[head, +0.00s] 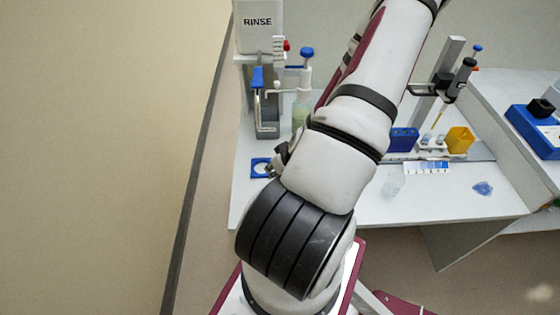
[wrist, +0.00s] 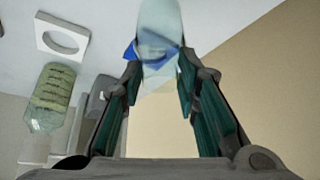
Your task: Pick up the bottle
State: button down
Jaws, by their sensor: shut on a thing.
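In the wrist view, my gripper (wrist: 158,58) is shut on a pale, see-through bottle (wrist: 158,22). The bottle sits between the two fingertips at the top of the picture, and its far end is cut off by the frame edge. A blue patch shows at its lower part, between the fingertips; I cannot tell whether it belongs to the bottle or lies behind it. In the head view my arm covers the middle of the bench, and the held bottle cannot be made out there.
A pump bottle with greenish liquid (head: 301,116) stands beside the rinse station (head: 258,25). A blue square holder (head: 260,168) lies at the bench's left edge. A pipette stand (head: 440,75), blue box (head: 403,139) and yellow box (head: 459,140) stand right of my arm.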

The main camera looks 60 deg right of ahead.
jog(key=shift+s+a+r+p, duration=0.2)
jog(key=shift+s+a+p, duration=0.9)
jog(key=shift+s+p, duration=0.35)
